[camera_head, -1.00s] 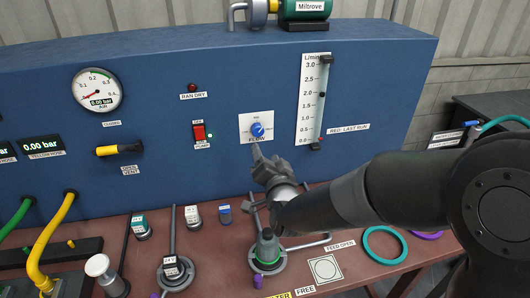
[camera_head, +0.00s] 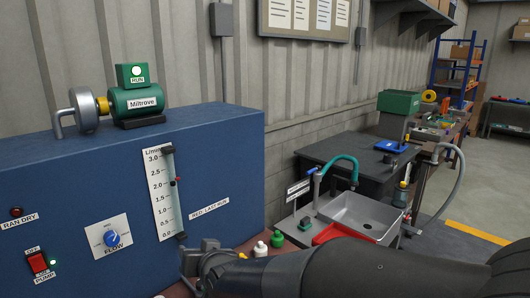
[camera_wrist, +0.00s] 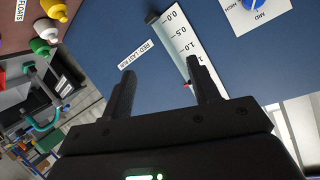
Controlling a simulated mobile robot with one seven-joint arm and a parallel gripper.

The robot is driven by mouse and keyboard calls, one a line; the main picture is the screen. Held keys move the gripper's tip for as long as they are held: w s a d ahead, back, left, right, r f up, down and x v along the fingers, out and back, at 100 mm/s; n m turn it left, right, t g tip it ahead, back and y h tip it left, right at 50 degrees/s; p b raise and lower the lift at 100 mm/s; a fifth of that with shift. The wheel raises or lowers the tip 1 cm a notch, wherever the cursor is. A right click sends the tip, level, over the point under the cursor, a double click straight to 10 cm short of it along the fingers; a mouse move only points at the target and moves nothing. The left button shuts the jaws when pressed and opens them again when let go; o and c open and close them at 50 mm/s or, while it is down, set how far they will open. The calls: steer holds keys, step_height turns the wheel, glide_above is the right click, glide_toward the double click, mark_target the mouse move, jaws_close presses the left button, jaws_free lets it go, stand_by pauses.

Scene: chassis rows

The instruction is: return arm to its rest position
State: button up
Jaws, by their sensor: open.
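My gripper (camera_wrist: 162,98) is open and empty in the wrist view, with its two dark fingers apart in front of the blue panel near the flow scale (camera_wrist: 187,48). In the head view my gripper (camera_head: 196,258) is low at the bottom middle, below the foot of the white flow scale (camera_head: 162,195). My dark arm reaches in from the bottom right. The flow knob (camera_head: 111,238) is blue on a white plate, to the left of the gripper. The gripper appears apart from the knob and the scale.
A green pump motor (camera_head: 140,98) stands on the blue panel (camera_head: 60,160). Small bottles (camera_head: 277,239) stand right of the gripper. Beyond them are a sink (camera_head: 360,215) with a teal tap (camera_head: 340,165) and a dark bench. Floor at the far right is clear.

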steer(key=s+d+r+g+h, duration=0.1)
steer(key=s+d+h, duration=0.1)
steer(key=d, duration=0.5)
steer(key=s+d+r+h, duration=0.1)
steer(key=d+h, duration=0.1)
steer(key=d, duration=0.4)
steer(key=s+d+m+g+h, duration=0.2)
steer(key=s+d+g+h, duration=0.1)
steer(key=s+d, duration=1.4)
steer(key=shift+d+f+g, duration=0.45)
steer(key=shift+g, duration=0.45)
stand_by(2.9)
